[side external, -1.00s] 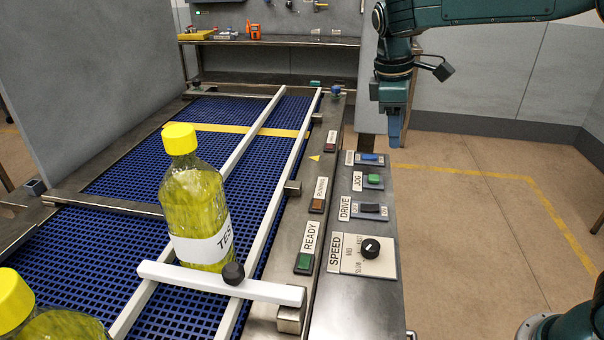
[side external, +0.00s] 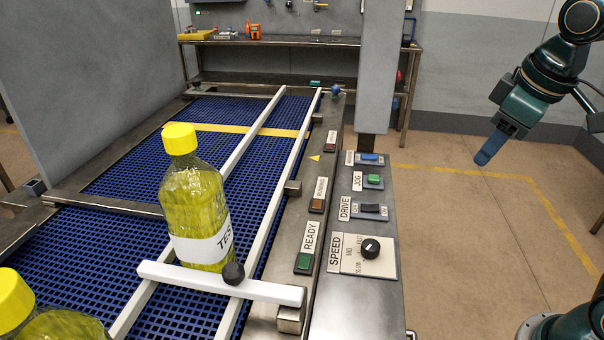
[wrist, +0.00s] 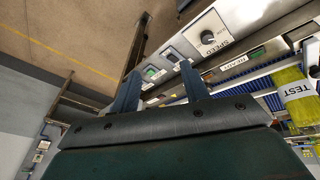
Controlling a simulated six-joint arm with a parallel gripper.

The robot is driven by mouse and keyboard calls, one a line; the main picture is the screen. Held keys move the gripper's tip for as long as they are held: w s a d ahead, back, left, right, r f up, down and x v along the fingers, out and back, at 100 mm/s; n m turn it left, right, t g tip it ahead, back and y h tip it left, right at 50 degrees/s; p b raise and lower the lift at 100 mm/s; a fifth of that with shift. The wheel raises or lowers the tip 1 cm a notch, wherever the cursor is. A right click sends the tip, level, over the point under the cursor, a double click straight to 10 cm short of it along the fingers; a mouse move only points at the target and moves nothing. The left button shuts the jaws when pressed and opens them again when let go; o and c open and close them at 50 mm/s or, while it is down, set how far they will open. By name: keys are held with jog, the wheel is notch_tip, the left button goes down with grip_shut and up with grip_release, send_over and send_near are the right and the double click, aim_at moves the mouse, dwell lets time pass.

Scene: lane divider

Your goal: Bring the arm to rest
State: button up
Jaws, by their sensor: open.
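My gripper (side external: 484,158) hangs over open floor to the right of the control panel in the side view, tilted down and to the left. It touches nothing. In the wrist view its two blue fingers (wrist: 160,85) stand apart with nothing between them. The control panel (side external: 350,310) carries a speed knob (side external: 370,248), a drive switch (side external: 370,209), a green jog button (side external: 374,180) and a blue control (side external: 370,159). A bottle with a yellow cap and TEST label (side external: 195,215) stands upright on the conveyor between white rails, behind a white cross bar (side external: 220,284).
The blue conveyor (side external: 85,240) fills the left, with part of another yellow-capped bottle (side external: 12,300) at the lower left. A grey post (side external: 388,70) stands beyond the panel. A workbench (side external: 290,42) is at the back. The floor (side external: 480,240) right of the panel is clear.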

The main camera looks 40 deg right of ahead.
jog(key=s+a+f+m+t+y, duration=0.1)
jog(key=s+a+f+m, duration=0.1)
jog(key=s, duration=0.5)
jog(key=shift+s+f+t, duration=0.2)
jog(key=shift+f+t, duration=0.2)
jog(key=shift+f, duration=0.3)
jog(key=shift+a, duration=0.1)
